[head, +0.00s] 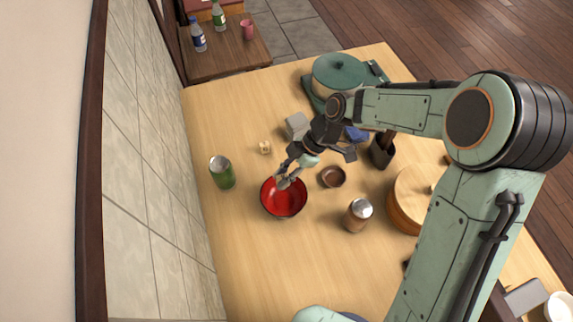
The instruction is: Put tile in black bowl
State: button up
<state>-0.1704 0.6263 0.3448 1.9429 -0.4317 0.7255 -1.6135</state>
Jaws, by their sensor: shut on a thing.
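A round bowl (284,205) with a glossy red inside and a dark rim stands on the wooden table, left of the middle. My gripper (284,182) points down at the far part of this bowl, its fingertips over the opening. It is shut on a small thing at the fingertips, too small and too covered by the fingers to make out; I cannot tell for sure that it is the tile. Whether the fingertips touch the bowl is unclear. A small cream piece (265,147) lies on the table beyond the bowl.
A green can (222,173) stands left of the bowl. A small brown dish (333,177) and a brown shaker (357,215) stand to its right. A grey block (297,126) and a green pot (338,76) are farther back. The table's near left is clear.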

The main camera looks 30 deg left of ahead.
send_over(284, 202)
jog(key=shift+f, duration=3.55)
jog(key=o, duration=0.8)
notch_tip(284, 202, up, 7)
jog(key=shift+r, duration=0.1)
